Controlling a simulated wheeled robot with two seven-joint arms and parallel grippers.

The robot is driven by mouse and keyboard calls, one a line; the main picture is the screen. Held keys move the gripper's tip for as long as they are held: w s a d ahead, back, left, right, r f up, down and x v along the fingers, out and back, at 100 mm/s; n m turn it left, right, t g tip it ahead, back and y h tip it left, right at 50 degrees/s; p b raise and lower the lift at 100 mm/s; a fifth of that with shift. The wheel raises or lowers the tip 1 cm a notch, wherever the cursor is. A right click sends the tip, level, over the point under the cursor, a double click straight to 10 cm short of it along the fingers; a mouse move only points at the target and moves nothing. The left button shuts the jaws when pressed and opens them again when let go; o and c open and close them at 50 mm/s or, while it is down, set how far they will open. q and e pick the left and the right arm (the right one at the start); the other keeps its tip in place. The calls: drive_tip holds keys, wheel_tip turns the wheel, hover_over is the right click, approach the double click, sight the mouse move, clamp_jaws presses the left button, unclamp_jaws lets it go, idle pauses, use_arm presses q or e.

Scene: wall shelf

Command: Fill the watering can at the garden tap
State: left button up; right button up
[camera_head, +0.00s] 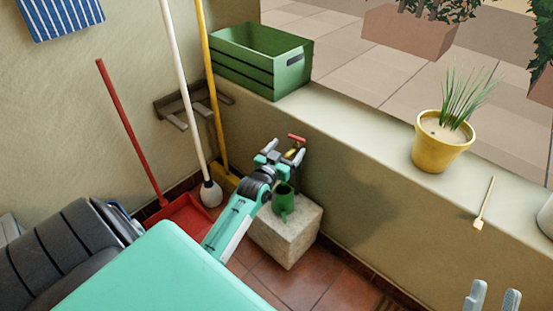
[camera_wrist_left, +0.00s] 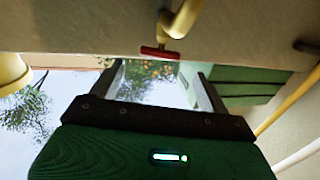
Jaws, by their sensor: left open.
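The garden tap is brass with a red handle (camera_head: 297,138) on the low wall. In the left wrist view the red handle (camera_wrist_left: 160,52) and brass spout (camera_wrist_left: 182,22) show just past my fingertips. The green watering can (camera_head: 283,200) stands upright on a stone block (camera_head: 290,240) below the tap. My left gripper (camera_head: 284,150) is open and empty, close to the tap and above the can; its spread fingers (camera_wrist_left: 160,72) also show in the wrist view. My right gripper (camera_head: 492,292) shows only as two separated fingertips at the lower right, with nothing between them.
A green crate (camera_head: 262,72), a yellow plant pot (camera_head: 440,150) and a small trowel-like tool (camera_head: 484,204) sit on the ledge. A red dustpan (camera_head: 185,222) and several long handles lean left of the block.

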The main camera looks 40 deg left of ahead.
use_arm(q)
drive_tip(key=s+p, duration=0.1)
drive_tip(key=s, duration=0.5)
drive_tip(key=shift+s+d, duration=0.2)
drive_tip(key=shift+d, duration=0.25)
use_arm(e)
wheel_tip(320, 180, down, 6)
drive_tip(key=a+g, duration=0.2)
drive_tip(key=g, duration=0.1)
drive_tip(key=shift+w+g, duration=0.3)
drive_tip(key=shift+g, duration=0.1)
